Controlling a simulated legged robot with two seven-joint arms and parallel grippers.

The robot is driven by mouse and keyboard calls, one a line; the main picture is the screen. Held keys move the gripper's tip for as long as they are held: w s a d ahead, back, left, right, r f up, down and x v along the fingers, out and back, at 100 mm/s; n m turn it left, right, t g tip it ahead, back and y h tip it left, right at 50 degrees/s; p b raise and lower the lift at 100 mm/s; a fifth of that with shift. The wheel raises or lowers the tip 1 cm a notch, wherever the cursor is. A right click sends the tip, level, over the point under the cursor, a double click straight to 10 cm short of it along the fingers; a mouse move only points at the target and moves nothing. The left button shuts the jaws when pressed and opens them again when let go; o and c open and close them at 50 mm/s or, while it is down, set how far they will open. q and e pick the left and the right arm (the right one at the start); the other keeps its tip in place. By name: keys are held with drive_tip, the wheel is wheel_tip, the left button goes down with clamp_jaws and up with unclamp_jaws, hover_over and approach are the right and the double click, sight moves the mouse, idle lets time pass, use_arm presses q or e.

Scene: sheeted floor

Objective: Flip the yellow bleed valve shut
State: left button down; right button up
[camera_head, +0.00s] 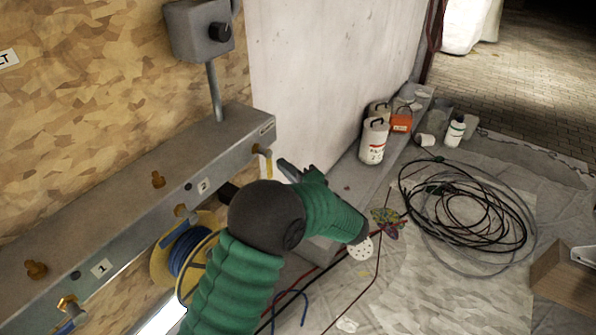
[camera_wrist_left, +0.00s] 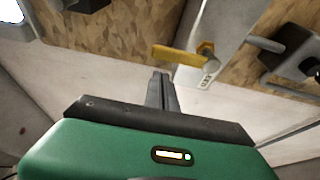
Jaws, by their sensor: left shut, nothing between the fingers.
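The yellow bleed valve (camera_head: 266,163) is at the far right end of the grey metal rail (camera_head: 120,190), below its top edge. In the head view its yellow handle hangs roughly downward from a brass fitting. In the left wrist view the yellow handle (camera_wrist_left: 178,57) stretches to the left from the brass body (camera_wrist_left: 206,49). My left gripper (camera_head: 285,166) is just right of the valve, its fingers shut and empty. In the left wrist view the closed fingertips (camera_wrist_left: 161,76) are close to the handle; I cannot tell whether they touch it. My right gripper is not in view.
Other brass fittings (camera_head: 158,179) sit along the rail. A grey box with a black knob (camera_head: 219,32) stands above it on a pipe. A blue hose reel (camera_head: 186,249) is below.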

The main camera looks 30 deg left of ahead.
use_arm(q)
drive_tip(key=shift+s+r, duration=0.1)
drive_tip(key=shift+s, duration=0.8)
drive_tip(key=shift+s, duration=0.1)
drive_tip(key=shift+s+m+p, duration=0.1)
drive_tip(key=shift+m+p, duration=0.2)
